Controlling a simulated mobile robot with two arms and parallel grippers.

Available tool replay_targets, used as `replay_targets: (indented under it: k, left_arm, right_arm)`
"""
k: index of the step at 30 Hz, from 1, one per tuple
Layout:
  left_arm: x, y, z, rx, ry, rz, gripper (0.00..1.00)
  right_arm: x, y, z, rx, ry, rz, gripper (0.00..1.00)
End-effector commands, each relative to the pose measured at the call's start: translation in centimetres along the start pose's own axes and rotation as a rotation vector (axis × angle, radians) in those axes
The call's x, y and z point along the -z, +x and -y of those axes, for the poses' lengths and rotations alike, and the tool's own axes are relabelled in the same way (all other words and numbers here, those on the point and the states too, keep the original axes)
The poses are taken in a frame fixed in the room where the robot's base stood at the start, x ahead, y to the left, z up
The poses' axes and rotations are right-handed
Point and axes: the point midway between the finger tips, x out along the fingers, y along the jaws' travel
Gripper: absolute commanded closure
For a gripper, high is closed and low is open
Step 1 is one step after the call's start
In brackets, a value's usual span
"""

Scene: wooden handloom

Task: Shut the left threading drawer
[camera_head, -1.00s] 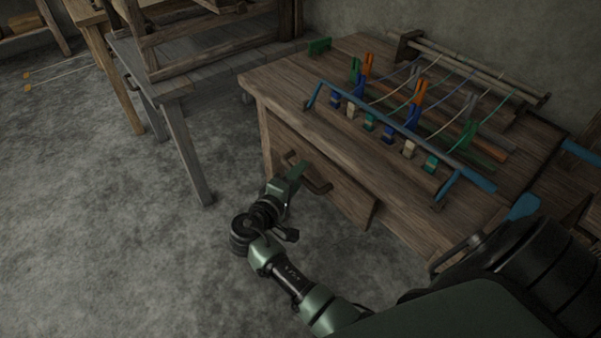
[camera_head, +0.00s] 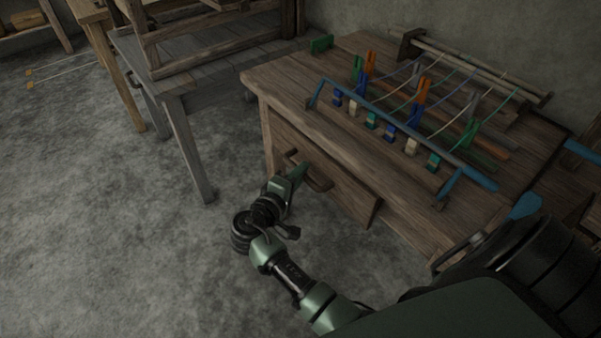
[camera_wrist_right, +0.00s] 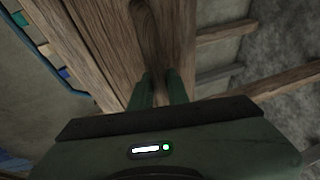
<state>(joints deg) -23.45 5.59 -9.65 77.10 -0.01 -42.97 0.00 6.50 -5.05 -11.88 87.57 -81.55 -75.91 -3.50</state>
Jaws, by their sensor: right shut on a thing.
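The threading drawer (camera_head: 345,194) is a wooden front under the near left side of the loom bench. Its right edge stands a little out from the bench, so it looks slightly open. A dark bar handle (camera_head: 320,184) is fixed on it and also shows in the right wrist view (camera_wrist_right: 147,30). My right gripper (camera_head: 301,172) is shut on the handle at its left part; in the wrist view its two green fingers (camera_wrist_right: 160,80) reach the handle's near end. The fingers partly hide the handle. My left gripper is not in view.
The bench top (camera_head: 285,75) carries a blue bar (camera_head: 400,130), coloured clips and threads. A grey wooden table (camera_head: 185,140) stands at the left. The concrete floor (camera_head: 100,220) in front and to the left is clear.

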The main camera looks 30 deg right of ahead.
Motion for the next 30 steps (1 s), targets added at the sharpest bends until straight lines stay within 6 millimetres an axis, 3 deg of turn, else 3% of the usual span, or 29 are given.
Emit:
replay_targets:
  k: [22,30]
  left_arm:
    - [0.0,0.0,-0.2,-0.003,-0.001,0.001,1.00]
    - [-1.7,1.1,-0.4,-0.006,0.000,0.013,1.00]
  right_arm:
    - [-0.1,0.1,0.1,0.001,-0.001,0.001,1.00]
    - [-1.4,3.3,-0.8,-0.001,-0.002,0.002,1.00]
